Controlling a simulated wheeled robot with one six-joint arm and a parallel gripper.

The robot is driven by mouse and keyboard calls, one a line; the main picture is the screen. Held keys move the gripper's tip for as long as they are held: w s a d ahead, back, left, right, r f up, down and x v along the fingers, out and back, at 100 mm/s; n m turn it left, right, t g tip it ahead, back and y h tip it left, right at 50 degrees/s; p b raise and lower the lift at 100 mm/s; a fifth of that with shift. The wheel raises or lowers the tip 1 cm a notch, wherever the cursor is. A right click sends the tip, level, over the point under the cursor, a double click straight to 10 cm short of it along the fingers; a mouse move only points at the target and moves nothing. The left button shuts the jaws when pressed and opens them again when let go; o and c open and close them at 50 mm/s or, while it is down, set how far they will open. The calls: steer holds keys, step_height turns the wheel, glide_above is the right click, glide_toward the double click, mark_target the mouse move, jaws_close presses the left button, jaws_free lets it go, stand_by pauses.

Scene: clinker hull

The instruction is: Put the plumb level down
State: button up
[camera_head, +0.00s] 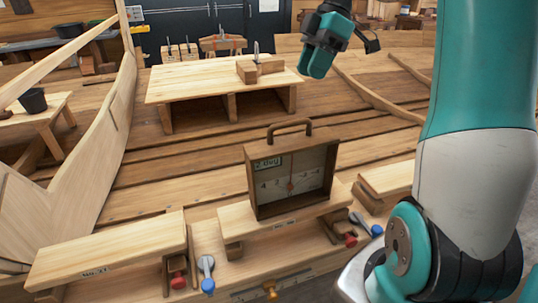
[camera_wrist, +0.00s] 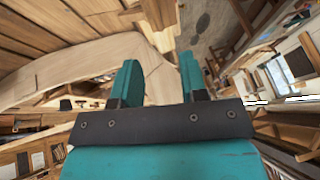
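The plumb level (camera_head: 252,180) is a brown wooden box with a handle on top, a pale dial face, a red pointer and a small green readout. It stands upright on a light wooden plank (camera_head: 240,218) in the middle foreground of the head view. My gripper (camera_head: 318,62) is raised well above and behind the level, apart from it. In the wrist view my gripper (camera_wrist: 158,72) shows its two teal fingers spread with nothing between them. The level is not recognisable in the wrist view.
A low wooden table (camera_head: 200,82) with a wooden block and tool on it stands behind the level. Blue-handled (camera_head: 207,275) and red-handled clamps sit by the front planks. A curved hull frame (camera_head: 120,130) rises at left, with a dark bucket (camera_head: 33,101) beyond.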

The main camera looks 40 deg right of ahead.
steer(key=s+a+m, duration=0.2)
steer(key=a, duration=0.7)
steer(key=s+a+m, duration=0.1)
steer(key=s+a, duration=0.1)
steer(key=a, duration=0.7)
steer(key=s+a+f+m, duration=0.2)
steer(key=s+a+f, duration=0.1)
steer(key=s, duration=0.3)
steer(key=s+a+f+m+h, duration=0.1)
steer(key=s+a+f+m, duration=0.1)
steer(key=s, duration=0.5)
step_height(320, 180, down, 3)
steer(key=shift+a+r+t+h, duration=0.2)
steer(key=shift+a+t+h, duration=0.1)
steer(key=shift+a, duration=0.55)
